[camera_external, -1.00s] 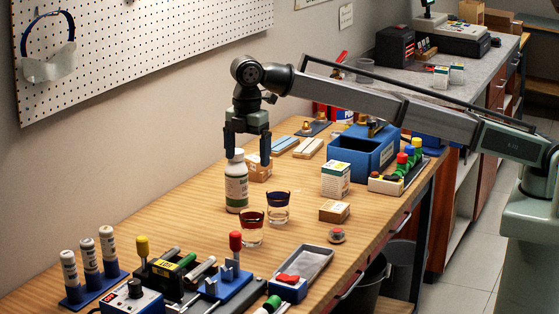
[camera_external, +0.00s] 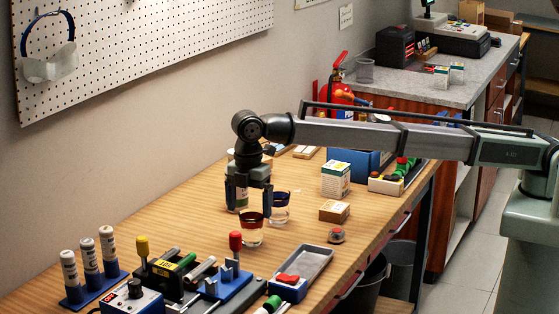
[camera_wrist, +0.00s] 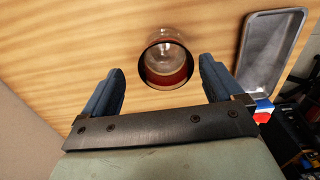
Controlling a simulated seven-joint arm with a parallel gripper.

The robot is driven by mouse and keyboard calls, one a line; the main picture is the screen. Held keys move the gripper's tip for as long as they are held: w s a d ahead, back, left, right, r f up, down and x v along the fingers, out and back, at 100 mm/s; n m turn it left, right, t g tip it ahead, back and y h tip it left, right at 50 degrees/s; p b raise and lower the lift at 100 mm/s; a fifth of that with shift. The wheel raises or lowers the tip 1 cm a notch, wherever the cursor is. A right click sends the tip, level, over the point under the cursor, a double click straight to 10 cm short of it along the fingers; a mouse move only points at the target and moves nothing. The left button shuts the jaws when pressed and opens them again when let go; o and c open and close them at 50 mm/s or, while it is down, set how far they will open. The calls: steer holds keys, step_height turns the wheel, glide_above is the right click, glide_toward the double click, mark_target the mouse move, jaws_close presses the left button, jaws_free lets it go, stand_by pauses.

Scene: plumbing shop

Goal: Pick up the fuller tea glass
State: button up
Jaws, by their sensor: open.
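A clear glass with a dark red band at its rim (camera_external: 251,232) stands upright on the workbench. A second clear glass with a dark blue band (camera_external: 281,208) stands just behind it to the right. I cannot tell the fill levels apart. My gripper (camera_external: 249,203) is open and empty, pointing down, with its fingertips around rim height or slightly above the red-banded glass. In the wrist view, this glass (camera_wrist: 166,60) lies just ahead of and between the fingertips (camera_wrist: 161,72).
A white bottle (camera_external: 240,202) stands close behind my gripper, mostly hidden. A grey metal tray (camera_external: 306,264) lies in front to the right; it also shows in the wrist view (camera_wrist: 270,45). A small cardboard box (camera_external: 334,211) and a blue tool stand (camera_external: 230,284) are nearby.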

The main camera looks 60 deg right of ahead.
mark_target(250, 214)
step_height(250, 214, down, 3)
steer(key=shift+s+a+f, duration=0.1)
steer(key=shift+s+f, duration=0.1)
steer(key=shift+f, duration=1.1)
steer(key=shift+s+f, duration=0.15)
steer(key=shift+f, duration=1.15)
steer(key=shift+c, duration=0.3)
steer(key=c, duration=1.1)
steer(key=shift+r, duration=0.35)
steer(key=shift+c, duration=0.3)
